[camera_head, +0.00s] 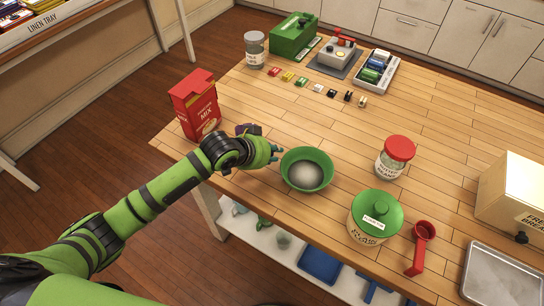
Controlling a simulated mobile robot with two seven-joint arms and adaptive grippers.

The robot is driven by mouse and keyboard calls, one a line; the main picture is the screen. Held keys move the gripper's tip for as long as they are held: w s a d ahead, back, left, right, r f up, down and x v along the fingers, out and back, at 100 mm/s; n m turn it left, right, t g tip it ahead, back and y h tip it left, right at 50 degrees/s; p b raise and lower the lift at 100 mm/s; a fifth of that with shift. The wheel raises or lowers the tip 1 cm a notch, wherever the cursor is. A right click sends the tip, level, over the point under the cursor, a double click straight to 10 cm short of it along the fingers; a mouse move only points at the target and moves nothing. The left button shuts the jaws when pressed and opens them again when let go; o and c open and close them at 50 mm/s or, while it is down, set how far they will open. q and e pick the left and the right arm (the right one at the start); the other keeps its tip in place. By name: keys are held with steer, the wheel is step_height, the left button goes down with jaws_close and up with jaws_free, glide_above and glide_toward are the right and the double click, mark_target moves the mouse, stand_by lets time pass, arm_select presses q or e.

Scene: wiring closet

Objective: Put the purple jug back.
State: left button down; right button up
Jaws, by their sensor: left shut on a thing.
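My left gripper (272,152) reaches over the near edge of the wooden table, just left of a green bowl (322,160) with pale contents. It is shut on the purple jug (248,129), of which only a small dark purple part shows behind the gripper and wrist. The rest of the jug is hidden, so I cannot tell its tilt or whether it touches the table. My right gripper is not in view.
A red mix box (195,105) stands left of my wrist. A red-lidded jar (394,157), a green-lidded canister (375,215) and a red scoop (420,250) stand or lie to the right. A low white shelf (265,240) holds several items. The table's middle is clear.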

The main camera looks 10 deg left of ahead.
arm_select(q)
step_height(320, 180, down, 3)
steer(key=shift+f+p, duration=0.1)
steer(key=shift+p, duration=0.25)
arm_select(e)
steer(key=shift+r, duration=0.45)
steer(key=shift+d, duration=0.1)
arm_select(q)
steer(key=shift+f, duration=0.15)
steer(key=c, duration=1.1)
jaws_free()
steer(key=shift+c, duration=0.2)
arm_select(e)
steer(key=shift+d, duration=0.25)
arm_select(q)
steer(key=shift+r, duration=0.2)
steer(key=shift+s+a+r, duration=0.1)
steer(key=shift+s, duration=0.1)
steer(key=b+v, duration=0.1)
steer(key=v, duration=1)
steer(key=shift+s+r+b, duration=0.15)
steer(key=shift+r+b, duration=0.05)
steer(key=shift+b, duration=0.1)
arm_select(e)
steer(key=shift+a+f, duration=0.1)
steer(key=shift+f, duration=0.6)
